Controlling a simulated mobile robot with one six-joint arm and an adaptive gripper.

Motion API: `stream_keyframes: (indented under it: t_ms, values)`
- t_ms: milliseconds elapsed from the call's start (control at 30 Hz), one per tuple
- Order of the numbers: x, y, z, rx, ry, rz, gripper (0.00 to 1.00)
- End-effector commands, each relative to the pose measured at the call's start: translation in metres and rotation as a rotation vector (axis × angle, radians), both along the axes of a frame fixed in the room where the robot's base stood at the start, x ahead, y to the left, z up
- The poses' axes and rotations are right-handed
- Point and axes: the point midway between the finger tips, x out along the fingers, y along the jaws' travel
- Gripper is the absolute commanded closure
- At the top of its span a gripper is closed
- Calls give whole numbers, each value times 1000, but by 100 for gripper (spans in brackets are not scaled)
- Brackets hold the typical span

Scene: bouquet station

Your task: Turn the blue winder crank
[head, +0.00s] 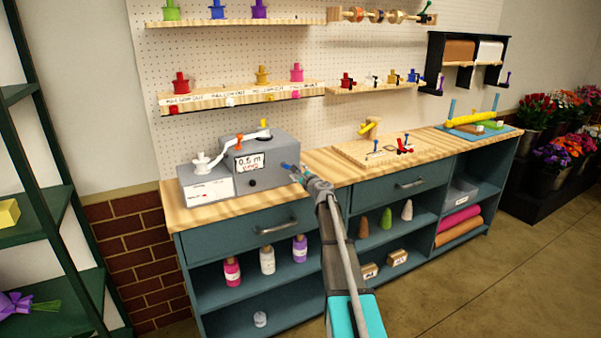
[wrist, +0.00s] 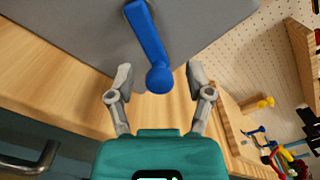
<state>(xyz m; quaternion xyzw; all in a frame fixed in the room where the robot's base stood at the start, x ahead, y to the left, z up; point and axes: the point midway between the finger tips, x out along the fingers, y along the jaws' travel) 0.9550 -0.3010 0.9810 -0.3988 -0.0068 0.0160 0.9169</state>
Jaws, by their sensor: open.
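The winder (head: 265,152) is a grey box with a 0.5 m display, standing at the left end of the wooden worktop. Its blue crank (wrist: 147,32) shows in the wrist view, hanging from the grey face and ending in a round blue knob (wrist: 159,78). In the head view the crank (head: 287,166) is small and partly hidden near my gripper. My gripper (wrist: 159,73) is open, with one finger on each side of the knob. Gaps show between the knob and both fingers. In the head view my gripper (head: 301,174) is at the winder's right side.
A wooden board (head: 375,151) with small coloured tools lies to the right. Shelves with spools (head: 181,84) hang on the pegboard behind. The worktop (head: 330,165) between winder and board is clear.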

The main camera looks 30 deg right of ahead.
Motion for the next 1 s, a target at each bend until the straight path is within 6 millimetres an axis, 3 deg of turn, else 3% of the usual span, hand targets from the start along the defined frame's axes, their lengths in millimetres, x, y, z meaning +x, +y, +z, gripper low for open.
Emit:
stream_keyframes:
  t_ms: [267,800,1000]
  values:
    - [-23,0,0,0,0,-1,33]
    - [-104,-3,0,0,0,-1,33]
    - [-117,-4,0,0,1,-1,33]
